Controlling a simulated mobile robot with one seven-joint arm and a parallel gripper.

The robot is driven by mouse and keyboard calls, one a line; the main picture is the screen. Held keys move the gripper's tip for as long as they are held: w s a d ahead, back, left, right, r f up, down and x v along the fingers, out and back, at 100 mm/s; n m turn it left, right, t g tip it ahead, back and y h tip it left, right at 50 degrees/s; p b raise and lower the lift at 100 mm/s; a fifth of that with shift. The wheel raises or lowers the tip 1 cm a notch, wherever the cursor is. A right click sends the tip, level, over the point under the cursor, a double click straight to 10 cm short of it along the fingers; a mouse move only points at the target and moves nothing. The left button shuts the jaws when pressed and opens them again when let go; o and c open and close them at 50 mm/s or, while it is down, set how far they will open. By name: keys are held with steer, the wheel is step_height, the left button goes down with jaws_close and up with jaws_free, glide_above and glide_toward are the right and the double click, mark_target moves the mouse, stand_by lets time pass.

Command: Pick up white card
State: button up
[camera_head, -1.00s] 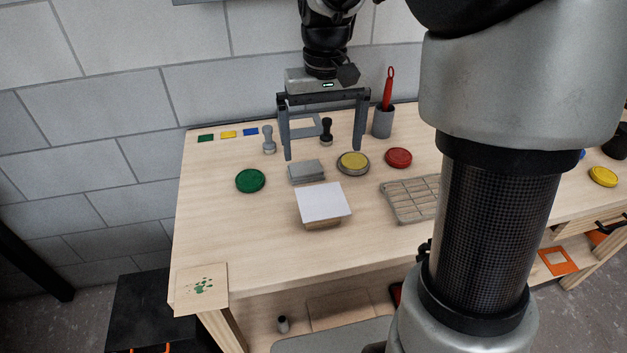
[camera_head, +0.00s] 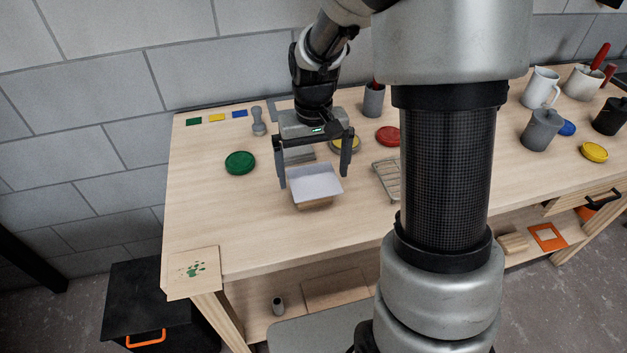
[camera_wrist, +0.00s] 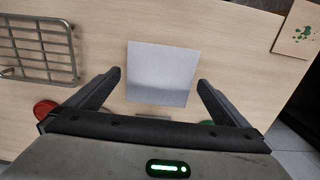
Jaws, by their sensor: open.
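The white card (camera_head: 316,187) lies flat on a small wooden block (camera_head: 314,204) on the workbench and overhangs it. My gripper (camera_head: 313,180) is open and empty, with one finger at each side of the card's far part. In the wrist view the white card (camera_wrist: 162,73) sits between and ahead of the two fingertips of my gripper (camera_wrist: 158,75), with a gap on both sides. I cannot tell the exact height of the fingertips over the card.
A green lid (camera_head: 240,162) is left of my gripper. A red lid (camera_head: 388,136) and a wire rack (camera_head: 386,176) are to the right. A stamped card (camera_head: 194,270) lies at the front left corner. The bench front is clear.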

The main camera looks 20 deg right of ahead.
steer(key=c, duration=0.9)
